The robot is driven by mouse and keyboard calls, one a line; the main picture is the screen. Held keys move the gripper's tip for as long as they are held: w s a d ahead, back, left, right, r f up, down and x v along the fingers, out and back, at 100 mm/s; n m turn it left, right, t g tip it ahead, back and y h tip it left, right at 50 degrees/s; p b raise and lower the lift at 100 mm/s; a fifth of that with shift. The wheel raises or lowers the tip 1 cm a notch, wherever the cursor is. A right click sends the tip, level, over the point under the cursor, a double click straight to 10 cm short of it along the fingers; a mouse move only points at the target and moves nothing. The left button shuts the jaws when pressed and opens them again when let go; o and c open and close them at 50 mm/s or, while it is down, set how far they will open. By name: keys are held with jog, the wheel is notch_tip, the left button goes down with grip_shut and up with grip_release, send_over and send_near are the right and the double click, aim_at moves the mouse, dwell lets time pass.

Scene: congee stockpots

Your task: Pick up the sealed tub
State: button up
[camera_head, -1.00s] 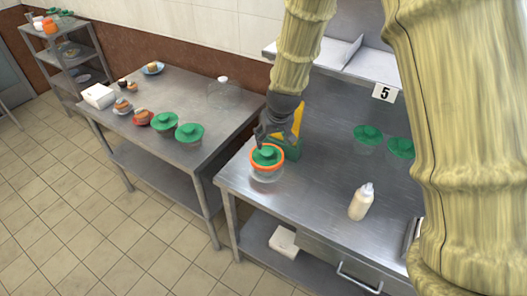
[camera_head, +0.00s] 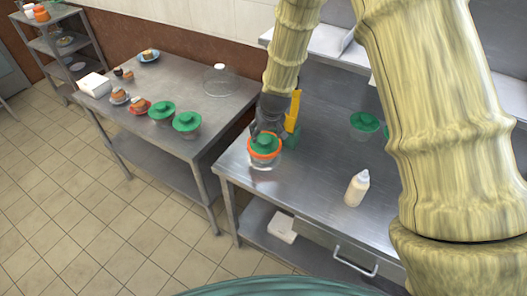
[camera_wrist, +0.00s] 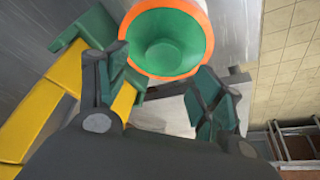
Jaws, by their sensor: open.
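The sealed tub (camera_head: 265,149) is a clear tub with a green lid and an orange ring around the rim. It stands upright at the left end of the steel table (camera_head: 310,170). In the wrist view the tub's lid (camera_wrist: 166,45) fills the top middle. My gripper (camera_head: 262,132) is just above and behind the tub in the head view. In the wrist view my gripper (camera_wrist: 168,85) is open, with one finger on each side below the lid. Nothing is held; whether a finger touches the tub, I cannot tell.
A yellow and green object (camera_head: 293,115) stands close behind my gripper; it also shows in the wrist view (camera_wrist: 40,120). A squeeze bottle (camera_head: 357,188) and a green-lidded tub (camera_head: 364,124) are on the same table. The left table (camera_head: 200,95) holds two more green-lidded tubs (camera_head: 186,123).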

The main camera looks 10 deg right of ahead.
aim_at(265, 140)
jog(key=shift+w+f, duration=0.1)
jog(key=shift+f, duration=0.05)
jog(key=shift+f+p, duration=0.2)
jog(key=shift+p, duration=0.3)
jog(key=shift+s+a+f+p, duration=0.1)
jog(key=shift+s+f+p, duration=0.1)
jog(key=shift+s, duration=0.15)
jog(key=shift+s+f+p, duration=0.1)
jog(key=shift+s+p, duration=0.1)
jog(key=shift+s, duration=0.1)
jog(key=shift+f, duration=0.15)
jog(key=shift+w+f, duration=0.95)
jog(key=shift+f, duration=0.15)
jog(key=shift+s+r, duration=0.25)
jog(key=shift+s, duration=0.1)
jog(key=shift+s+r, duration=0.1)
jog(key=shift+c, duration=0.6)
jog(key=shift+w+f, duration=0.2)
jog(key=shift+w, duration=0.05)
jog(key=c, duration=0.7)
grip_shut()
